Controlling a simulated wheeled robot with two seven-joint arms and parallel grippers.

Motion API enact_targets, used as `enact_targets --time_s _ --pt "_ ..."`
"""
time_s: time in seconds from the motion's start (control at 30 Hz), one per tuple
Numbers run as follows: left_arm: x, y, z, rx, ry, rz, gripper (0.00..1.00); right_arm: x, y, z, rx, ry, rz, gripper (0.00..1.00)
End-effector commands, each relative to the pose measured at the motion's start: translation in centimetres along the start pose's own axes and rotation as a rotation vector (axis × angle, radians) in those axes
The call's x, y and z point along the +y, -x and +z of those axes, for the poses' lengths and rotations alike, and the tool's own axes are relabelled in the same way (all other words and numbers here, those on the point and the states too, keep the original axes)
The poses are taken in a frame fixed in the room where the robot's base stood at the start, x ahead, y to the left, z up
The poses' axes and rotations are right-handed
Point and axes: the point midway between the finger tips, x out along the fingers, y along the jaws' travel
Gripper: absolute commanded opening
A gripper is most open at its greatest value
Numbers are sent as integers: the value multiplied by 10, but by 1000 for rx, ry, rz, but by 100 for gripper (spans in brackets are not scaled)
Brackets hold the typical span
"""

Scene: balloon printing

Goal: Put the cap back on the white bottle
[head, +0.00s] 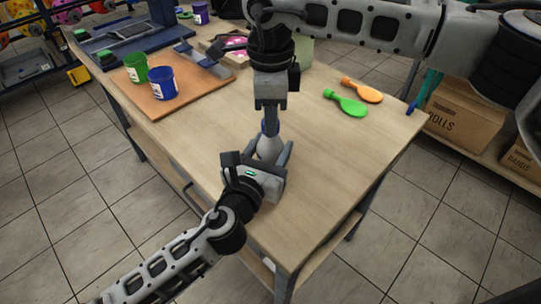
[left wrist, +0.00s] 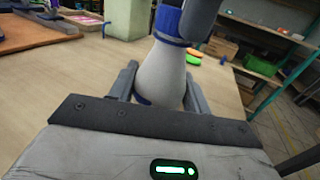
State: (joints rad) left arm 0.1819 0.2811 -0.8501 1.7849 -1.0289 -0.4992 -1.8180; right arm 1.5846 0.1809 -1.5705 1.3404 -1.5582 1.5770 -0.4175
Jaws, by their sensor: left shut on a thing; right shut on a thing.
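The white bottle (head: 268,148) stands upright near the table's front corner; its pale body also shows in the left wrist view (left wrist: 160,76). My left gripper (head: 271,157) is shut on the bottle, with one finger on each side of its body. My right gripper (head: 270,124) points straight down over the bottle's top and is shut on the blue cap (left wrist: 168,20). The cap is at the bottle's neck, partly hidden by the right gripper's fingers. I cannot tell whether the cap is fully seated.
On the wooden table (head: 215,135), a green cup (head: 136,68) and a blue cup (head: 163,83) stand on a brown board (head: 190,95) at the left. Cardboard boxes (head: 460,125) sit beyond the table.

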Motion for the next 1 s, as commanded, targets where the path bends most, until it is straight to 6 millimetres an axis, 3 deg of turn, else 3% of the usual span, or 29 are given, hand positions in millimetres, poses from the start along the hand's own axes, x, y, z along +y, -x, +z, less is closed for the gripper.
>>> enact_targets --time_s 0.2,0.4,0.53,0.57,0.63,1.0 --pt "0 0 -1 2 0 0 0 0 0 0 0 -554 -1 1" --pt "0 0 -1 2 0 0 0 0 0 0 0 -910 -1 1" --pt "0 0 -1 2 0 0 0 0 0 -1 0 -900 -1 1" --pt "0 0 -1 2 0 1 0 0 0 -1 0 -900 -1 33" --pt "0 0 -1 2 0 1 0 0 0 -1 0 -899 -1 53" --pt "0 0 -1 2 0 0 0 0 5 0 -2 -897 -1 53"
